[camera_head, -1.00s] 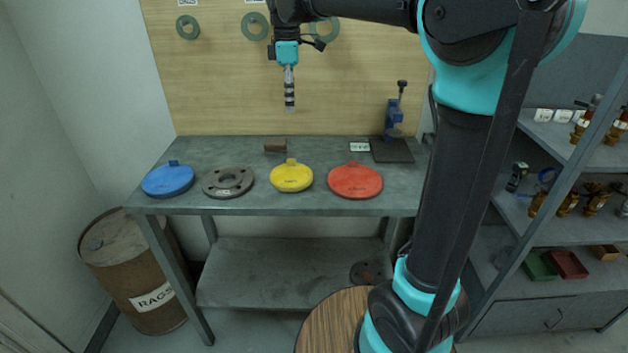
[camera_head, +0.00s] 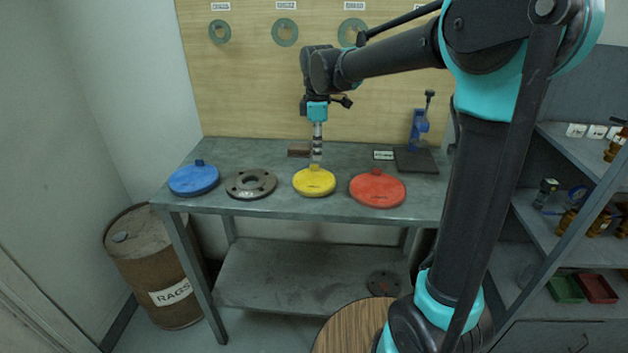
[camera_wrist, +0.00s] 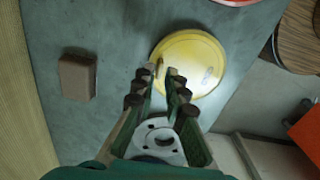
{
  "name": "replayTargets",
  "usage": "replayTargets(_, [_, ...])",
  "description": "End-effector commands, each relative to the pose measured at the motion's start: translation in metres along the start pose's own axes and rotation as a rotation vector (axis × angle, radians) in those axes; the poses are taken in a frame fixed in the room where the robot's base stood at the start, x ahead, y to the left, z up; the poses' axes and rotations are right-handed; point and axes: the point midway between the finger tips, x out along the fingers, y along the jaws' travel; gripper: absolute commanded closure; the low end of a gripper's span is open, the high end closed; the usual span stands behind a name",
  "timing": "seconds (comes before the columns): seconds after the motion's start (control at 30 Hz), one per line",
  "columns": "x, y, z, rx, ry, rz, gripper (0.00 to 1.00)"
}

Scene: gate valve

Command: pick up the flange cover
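The yellow flange cover (camera_head: 314,183) lies flat on the workbench, with its raised tab at the back; it also shows in the wrist view (camera_wrist: 200,62). A blue cover (camera_head: 193,180) lies at the left and a red cover (camera_head: 378,188) at the right. My gripper (camera_head: 316,160) points down just above the yellow cover's tab. In the wrist view my gripper (camera_wrist: 161,72) has its two fingers apart, with the fingertips near the yellow cover's tab. I cannot tell whether they touch it.
A grey bolted flange (camera_head: 251,184) lies between the blue and yellow covers. A small brown block (camera_head: 299,151) lies behind the yellow cover. A blue stand (camera_head: 418,135) is at the back right of the workbench (camera_head: 240,155). A shelf unit stands at the right, a barrel (camera_head: 150,260) at the left.

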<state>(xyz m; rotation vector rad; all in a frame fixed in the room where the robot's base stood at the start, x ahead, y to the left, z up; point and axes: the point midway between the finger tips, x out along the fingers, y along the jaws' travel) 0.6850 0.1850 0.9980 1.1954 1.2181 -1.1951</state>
Motion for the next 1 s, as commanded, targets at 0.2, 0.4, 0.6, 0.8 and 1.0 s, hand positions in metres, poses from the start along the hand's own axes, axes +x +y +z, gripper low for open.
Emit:
replayTargets(0.2, [0.032,-0.001,-0.001,0.000,0.000,0.000,0.88])
replayTargets(0.4, [0.044,-0.001,-0.001,0.000,0.000,0.000,0.88])
replayTargets(0.6, [0.044,-0.001,-0.001,0.000,0.000,0.000,0.89])
replayTargets(0.8, [0.044,-0.001,-0.001,0.000,0.000,0.000,1.00])
replayTargets(1.0, [0.044,-0.001,-0.001,0.000,0.000,0.000,1.00])
